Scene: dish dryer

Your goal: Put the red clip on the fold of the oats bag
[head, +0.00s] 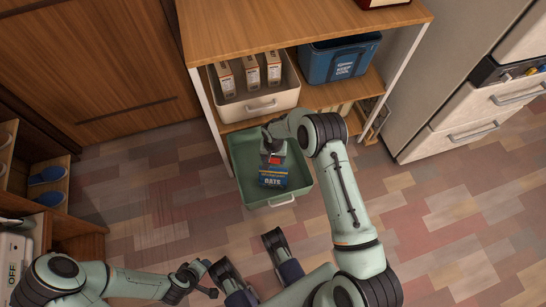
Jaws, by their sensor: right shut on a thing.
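The oats bag (273,181), dark blue with pale letters, is in a green drawer-like bin (295,190) that is pulled out under the shelf. The red clip (274,160) shows as a small red patch at the upper part of the bag. My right gripper (271,148) is over the bag's top end and is shut on the clip. The gripper and wrist hide part of the bag's top, so I cannot tell how the clip sits on the fold. My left gripper (208,279) is open and empty, low in the picture, away from the bin.
A wooden shelf unit (300,22) stands behind the bin. It holds a cream bin (260,112) with several boxes and a blue bin (338,62). White drawers (465,135) stand at right. A small wooden rack (40,170) is at left. The tiled floor is clear around the bin.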

